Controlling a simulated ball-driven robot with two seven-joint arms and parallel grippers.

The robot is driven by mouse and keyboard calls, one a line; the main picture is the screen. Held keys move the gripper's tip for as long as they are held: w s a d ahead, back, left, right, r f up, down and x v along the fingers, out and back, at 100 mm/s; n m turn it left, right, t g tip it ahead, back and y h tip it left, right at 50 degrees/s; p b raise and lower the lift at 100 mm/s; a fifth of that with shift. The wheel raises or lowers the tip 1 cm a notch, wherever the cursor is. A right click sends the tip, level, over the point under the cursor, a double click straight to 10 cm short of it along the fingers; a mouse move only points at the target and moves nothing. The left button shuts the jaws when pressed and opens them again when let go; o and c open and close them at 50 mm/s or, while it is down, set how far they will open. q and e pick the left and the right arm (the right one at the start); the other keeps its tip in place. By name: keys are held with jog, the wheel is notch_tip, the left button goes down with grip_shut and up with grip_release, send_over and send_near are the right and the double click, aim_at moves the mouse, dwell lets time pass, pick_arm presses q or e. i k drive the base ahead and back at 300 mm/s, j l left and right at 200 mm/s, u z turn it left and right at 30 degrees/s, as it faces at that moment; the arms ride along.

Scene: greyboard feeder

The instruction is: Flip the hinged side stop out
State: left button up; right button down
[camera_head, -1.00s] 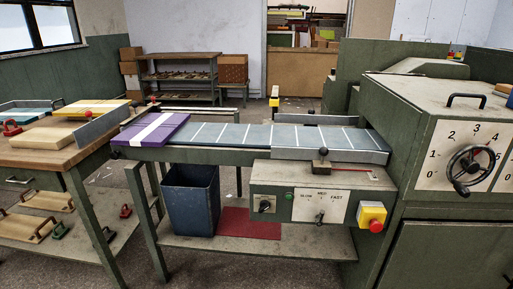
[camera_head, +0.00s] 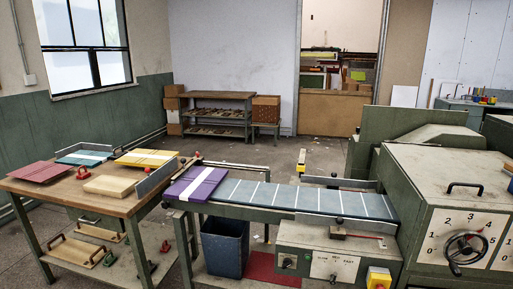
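The feeder has a grey-green belt (camera_head: 290,197) with white cross lines, and a purple stack (camera_head: 197,187) with a white band lies at its left end. A metal plate (camera_head: 156,178) stands on edge at the right side of the wooden table (camera_head: 125,206). Another upright metal plate (camera_head: 336,182) runs along the belt's far side. A yellow-ended post (camera_head: 301,160) stands beyond the belt. I cannot tell for certain which of these is the hinged side stop. Neither of my grippers is in view.
The table carries maroon boards (camera_head: 40,172), a yellow stack (camera_head: 146,158) and a tan board (camera_head: 107,186). A blue bin (camera_head: 224,248) stands under the feeder. The green machine with a handwheel (camera_head: 465,248) blocks the right. Floor is open beyond the feeder.

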aim_at(142, 187)
jog(key=i+j, duration=0.3)
jog(key=i+j+z, duration=0.1)
jog(key=i+j, duration=0.2)
jog(key=j, duration=0.15)
jog(key=i+j, duration=0.3)
jog(key=i+j+z, duration=0.15)
jog(key=j, duration=0.3)
jog(key=i+j, duration=0.35)
jog(key=i+j+z, duration=0.05)
jog(key=j, duration=0.05)
